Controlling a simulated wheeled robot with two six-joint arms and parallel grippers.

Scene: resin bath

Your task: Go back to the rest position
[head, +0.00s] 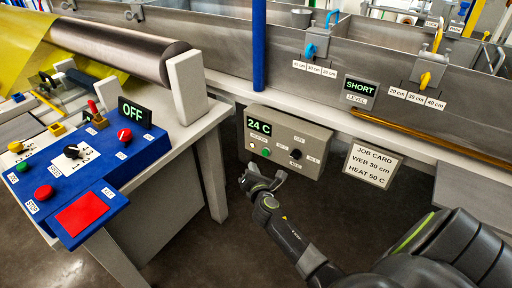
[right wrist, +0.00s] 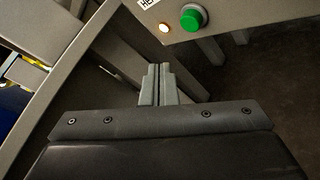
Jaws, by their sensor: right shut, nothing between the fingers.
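My right gripper (head: 264,180) is in the head view just below and left of the grey heater control box, apart from it. In the right wrist view its fingers (right wrist: 158,84) are together with nothing between them. The control box (head: 318,138) has a display reading 24 C, a green button (head: 266,152), a small lit lamp and a dark knob. The green button also shows in the right wrist view (right wrist: 193,17), beyond the fingertips. My left gripper is not in the head view.
A blue panel (head: 130,160) reading OFF, with knobs, buttons and a red pad, stands on the left table. A steel bath (head: 400,115) runs along the back, with a SHORT level display (head: 360,92) and a job card (head: 372,165). Open floor (head: 225,235) lies below my gripper.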

